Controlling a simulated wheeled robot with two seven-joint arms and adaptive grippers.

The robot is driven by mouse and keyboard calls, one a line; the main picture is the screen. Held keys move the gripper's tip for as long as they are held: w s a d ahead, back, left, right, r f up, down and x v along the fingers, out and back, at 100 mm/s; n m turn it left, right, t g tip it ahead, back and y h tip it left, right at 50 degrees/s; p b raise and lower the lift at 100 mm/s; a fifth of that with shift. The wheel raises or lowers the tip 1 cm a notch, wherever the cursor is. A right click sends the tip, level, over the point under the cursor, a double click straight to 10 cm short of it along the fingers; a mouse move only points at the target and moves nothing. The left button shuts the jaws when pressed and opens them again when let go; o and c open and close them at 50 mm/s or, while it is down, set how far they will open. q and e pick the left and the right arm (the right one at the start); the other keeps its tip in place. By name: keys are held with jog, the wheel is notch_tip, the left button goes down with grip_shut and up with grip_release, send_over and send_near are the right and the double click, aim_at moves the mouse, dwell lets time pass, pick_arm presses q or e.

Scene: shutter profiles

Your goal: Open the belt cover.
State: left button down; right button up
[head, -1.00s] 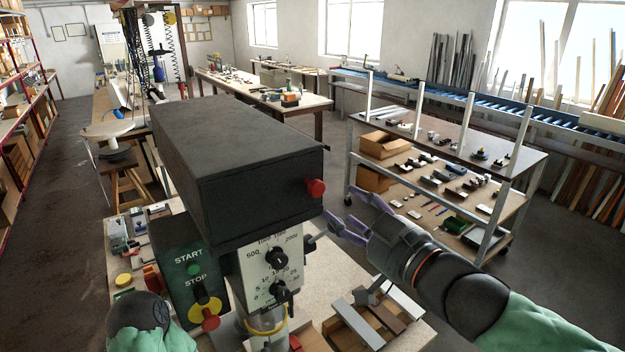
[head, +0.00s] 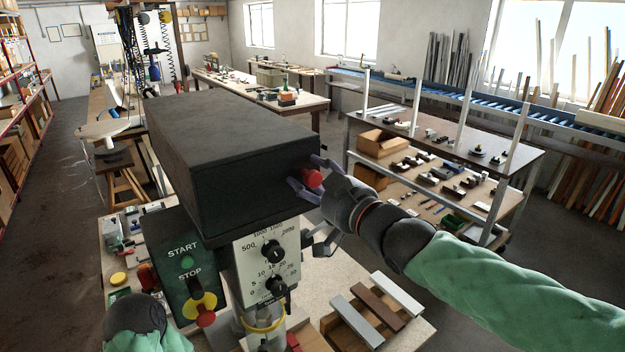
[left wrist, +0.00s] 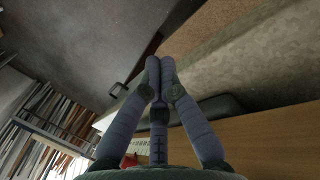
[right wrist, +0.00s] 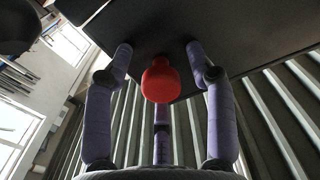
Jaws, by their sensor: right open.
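The belt cover (head: 235,155) is a large dark box on top of the drill press, and it is closed. A red knob (head: 313,179) sticks out of its right side. My right gripper (head: 307,182) is at that knob. In the right wrist view the open fingers (right wrist: 159,48) stand on either side of the red knob (right wrist: 161,80), with gaps to both sides. My left gripper (left wrist: 160,62) shows in the left wrist view with its fingertips together and nothing visible between them. In the head view only part of my left arm shows at the lower left.
Below the cover are the speed dial panel (head: 268,262) and the START/STOP box (head: 188,272). Metal and brown strips (head: 378,305) lie on a wooden tray at the right of the bench. A shelf cart (head: 440,150) stands behind my right arm.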

grip_shut()
